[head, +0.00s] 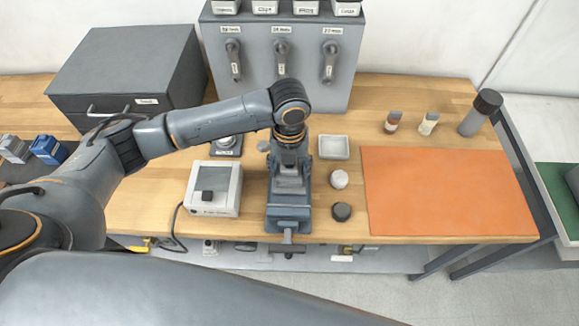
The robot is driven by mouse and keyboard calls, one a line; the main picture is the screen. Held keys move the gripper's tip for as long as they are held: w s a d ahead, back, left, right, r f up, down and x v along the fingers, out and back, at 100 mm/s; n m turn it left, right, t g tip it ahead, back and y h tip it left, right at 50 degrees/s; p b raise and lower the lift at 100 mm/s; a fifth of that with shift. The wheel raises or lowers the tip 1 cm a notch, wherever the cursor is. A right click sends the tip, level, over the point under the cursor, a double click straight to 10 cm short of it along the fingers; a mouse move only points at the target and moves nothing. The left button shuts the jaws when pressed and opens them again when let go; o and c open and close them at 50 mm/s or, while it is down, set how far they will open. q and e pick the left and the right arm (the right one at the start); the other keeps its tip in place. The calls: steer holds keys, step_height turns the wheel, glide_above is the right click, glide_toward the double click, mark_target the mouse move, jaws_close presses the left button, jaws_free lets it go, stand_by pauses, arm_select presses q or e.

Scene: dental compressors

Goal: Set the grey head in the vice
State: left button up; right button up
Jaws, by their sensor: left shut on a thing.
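The blue-grey vice (287,213) stands near the front edge of the wooden bench, at the middle of the head view. My left arm reaches in from the left, and my left gripper (290,158) points down over the back part of the vice. It is shut on a grey piece (290,181), which looks like the grey head, right at the vice's jaws. The gripper and wrist hide much of this piece. I cannot tell whether it rests between the jaws or is just above them. My right gripper is not in view.
A white boxed device (213,188) stands left of the vice. To its right are a small tray (334,147), a light round piece (339,179) and a dark one (341,211). An orange mat (445,190) lies clear. A grey tool panel (258,88) stands behind.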

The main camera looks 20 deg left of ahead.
arm_select(q)
steer(key=shift+s+f, duration=0.1)
steer(key=shift+f, duration=0.35)
steer(key=shift+r, duration=0.2)
steer(key=shift+f+p, duration=0.3)
steer(key=shift+f, duration=0.05)
steer(key=shift+p, duration=0.4)
stand_by(0.4)
steer(key=shift+f+b, duration=0.5)
steer(key=shift+f, duration=1.1)
stand_by(1.1)
steer(key=shift+p, duration=0.3)
stand_by(0.9)
steer(key=o, duration=1.8)
steer(key=shift+f, duration=0.1)
